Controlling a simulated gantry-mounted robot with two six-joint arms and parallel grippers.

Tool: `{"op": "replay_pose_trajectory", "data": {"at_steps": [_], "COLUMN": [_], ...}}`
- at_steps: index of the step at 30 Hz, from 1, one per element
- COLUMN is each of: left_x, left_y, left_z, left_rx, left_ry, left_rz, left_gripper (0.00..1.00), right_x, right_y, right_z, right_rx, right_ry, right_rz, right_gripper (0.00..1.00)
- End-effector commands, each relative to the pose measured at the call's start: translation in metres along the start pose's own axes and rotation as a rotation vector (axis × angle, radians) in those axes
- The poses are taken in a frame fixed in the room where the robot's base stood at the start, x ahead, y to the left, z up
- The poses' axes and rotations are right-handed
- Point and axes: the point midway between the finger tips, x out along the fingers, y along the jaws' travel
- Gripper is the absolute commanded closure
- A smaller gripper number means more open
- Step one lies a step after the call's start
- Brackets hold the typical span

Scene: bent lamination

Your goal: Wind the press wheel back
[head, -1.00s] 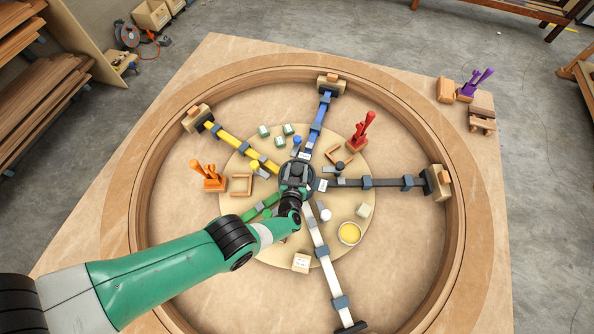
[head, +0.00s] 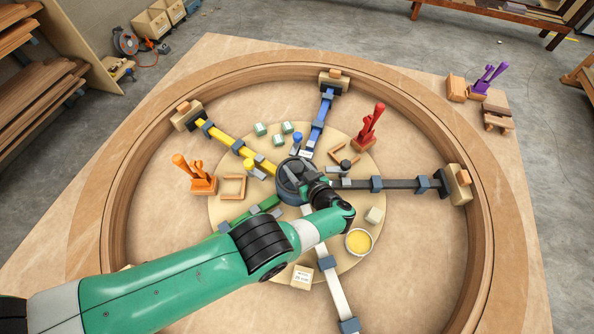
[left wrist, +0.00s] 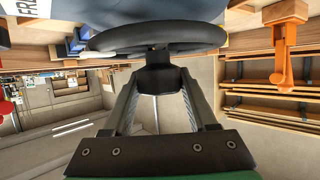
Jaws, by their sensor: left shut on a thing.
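The dark press wheel (head: 288,182) sits at the hub in the middle of the round board, partly hidden by my left gripper. In the left wrist view its rim (left wrist: 130,38) fills the top of the picture. My left gripper (head: 316,188) comes in low at the hub's right side. In the left wrist view its two fingers (left wrist: 160,72) close on a dark piece at the wheel's rim. I cannot tell whether this piece is a handle or the rim itself. My right gripper is in neither view.
Blue (head: 318,125), yellow (head: 228,143), black (head: 405,184) and white (head: 333,282) clamp bars radiate from the hub inside a wooden ring (head: 480,225). A red clamp (head: 367,130), an orange clamp (head: 203,183) and a yellow pot (head: 358,241) stand around it.

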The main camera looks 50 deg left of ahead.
Motion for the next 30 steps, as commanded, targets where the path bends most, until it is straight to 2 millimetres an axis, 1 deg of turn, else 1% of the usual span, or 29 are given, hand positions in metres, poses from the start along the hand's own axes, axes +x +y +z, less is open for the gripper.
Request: {"op": "replay_pose_trajectory", "data": {"at_steps": [11, 12, 16, 17, 26, 29, 30], "left_x": [0.0, 0.0, 0.0, 0.0, -0.002, -0.012, -0.019], "left_y": [0.0, 0.0, 0.0, 0.0, 0.0, 0.001, 0.001], "left_z": [0.0, 0.0, 0.0, 0.0, 0.0, -0.002, -0.003], "left_rx": [-0.001, -0.001, -0.001, -0.001, -0.001, 0.0, 0.0], "left_ry": [-0.002, -0.002, -0.002, -0.002, -0.001, -0.001, -0.001], "left_rz": [-0.004, -0.004, -0.004, -0.004, -0.003, -0.002, -0.001], "left_gripper": [0.98, 0.38, 0.15, 0.12, 0.12, 0.12, 0.12], "right_x": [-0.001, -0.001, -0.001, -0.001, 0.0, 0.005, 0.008], "right_y": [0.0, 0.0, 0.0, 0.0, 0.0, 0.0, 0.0], "right_z": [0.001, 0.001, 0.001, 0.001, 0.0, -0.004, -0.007], "right_rx": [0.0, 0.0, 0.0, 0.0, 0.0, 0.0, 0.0], "right_ry": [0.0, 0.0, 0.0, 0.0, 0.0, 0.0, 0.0], "right_rz": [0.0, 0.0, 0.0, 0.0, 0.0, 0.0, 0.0], "right_gripper": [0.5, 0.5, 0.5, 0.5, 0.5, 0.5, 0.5]}}
